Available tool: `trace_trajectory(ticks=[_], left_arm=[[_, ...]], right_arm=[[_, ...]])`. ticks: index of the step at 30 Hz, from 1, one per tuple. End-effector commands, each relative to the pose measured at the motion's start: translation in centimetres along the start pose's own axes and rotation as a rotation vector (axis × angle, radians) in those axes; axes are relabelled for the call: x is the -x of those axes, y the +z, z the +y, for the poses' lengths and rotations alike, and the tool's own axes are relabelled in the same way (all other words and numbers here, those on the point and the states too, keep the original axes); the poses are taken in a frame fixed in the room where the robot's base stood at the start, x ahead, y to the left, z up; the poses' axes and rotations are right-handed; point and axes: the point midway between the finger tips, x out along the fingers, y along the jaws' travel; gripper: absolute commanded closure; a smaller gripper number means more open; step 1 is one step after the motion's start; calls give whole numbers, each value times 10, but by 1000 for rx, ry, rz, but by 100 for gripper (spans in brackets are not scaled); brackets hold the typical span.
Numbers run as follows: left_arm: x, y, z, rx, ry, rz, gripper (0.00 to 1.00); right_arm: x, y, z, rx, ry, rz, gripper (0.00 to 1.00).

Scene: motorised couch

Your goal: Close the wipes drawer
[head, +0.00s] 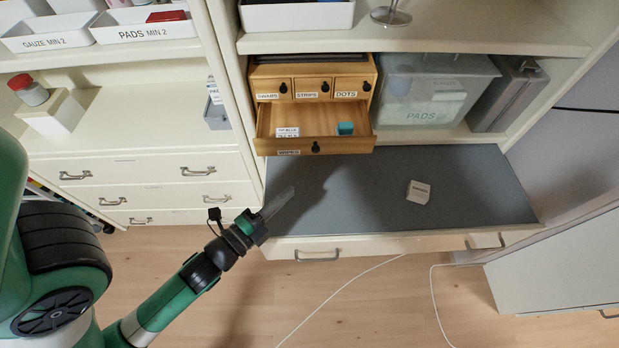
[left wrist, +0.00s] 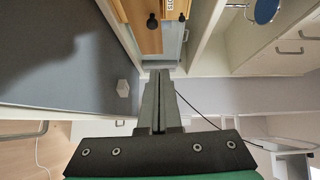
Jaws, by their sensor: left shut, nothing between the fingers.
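The wipes drawer (head: 350,145) is the wide bottom drawer of a small wooden drawer unit (head: 312,70). It is pulled out toward me, with a dark round knob on its labelled front. A white labelled card (head: 287,132) and a teal block (head: 345,128) lie inside it. My left gripper (head: 288,191) is shut and empty over the left front of the grey worktop, below and left of the drawer front and apart from it. In the left wrist view its closed fingers (left wrist: 159,75) point toward the wooden unit (left wrist: 143,28). My right gripper is not in view.
A small white box (head: 418,192) stands on the grey worktop (head: 470,190); much of the worktop is bare. A translucent PADS bin (head: 425,90) stands right of the unit. White shelf uprights flank the bay. A white cable lies on the floor.

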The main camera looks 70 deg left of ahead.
Motion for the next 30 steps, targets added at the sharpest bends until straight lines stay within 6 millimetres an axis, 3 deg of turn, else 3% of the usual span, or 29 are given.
trace_trajectory(ticks=[1, 11, 17, 24, 30], left_arm=[[2, 4, 15, 1, 9, -10, 100], [-10, 5, 8, 4, 4, -16, 100], [-47, 5, 7, 5, 0, -15, 100], [-100, 6, 11, 4, 0, -15, 100], [-114, 21, 13, 6, 3, -18, 100]], right_arm=[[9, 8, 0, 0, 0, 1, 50], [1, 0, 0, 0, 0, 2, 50], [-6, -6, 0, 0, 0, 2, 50], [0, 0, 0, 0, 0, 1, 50], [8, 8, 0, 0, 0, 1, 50]])
